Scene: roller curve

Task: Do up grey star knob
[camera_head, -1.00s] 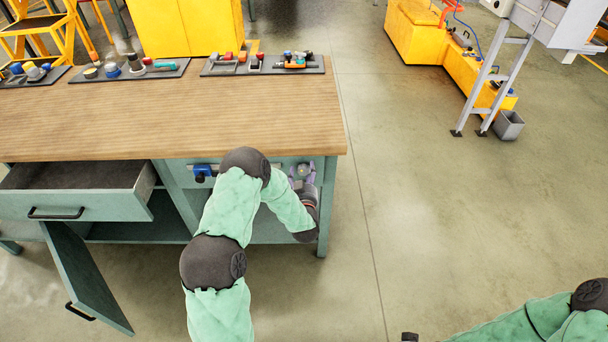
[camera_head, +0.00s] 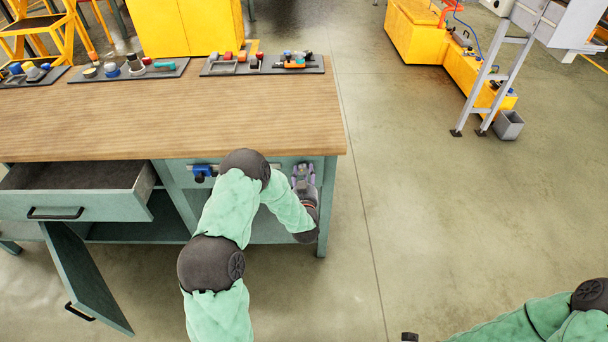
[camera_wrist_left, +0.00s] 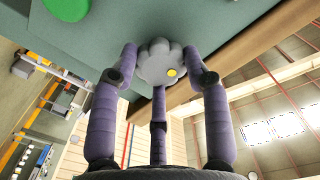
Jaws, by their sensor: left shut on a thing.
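The grey star knob (camera_wrist_left: 160,66), a lobed disc with a yellow dot off its centre, sits against the green panel in the left wrist view. My left gripper (camera_wrist_left: 160,58) has purple fingers closed around the knob's rim, one on each side and one below. In the head view my left gripper (camera_head: 303,173) is at the right end of the bench front, under the top's edge. The knob is not clear to see there. How far the knob stands off the panel cannot be told.
A blue handle (camera_head: 202,172) is on the bench front left of my gripper. A drawer (camera_head: 75,206) is pulled out and a cabinet door (camera_head: 88,278) hangs open at the left. A green round part (camera_wrist_left: 65,8) is on the panel.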

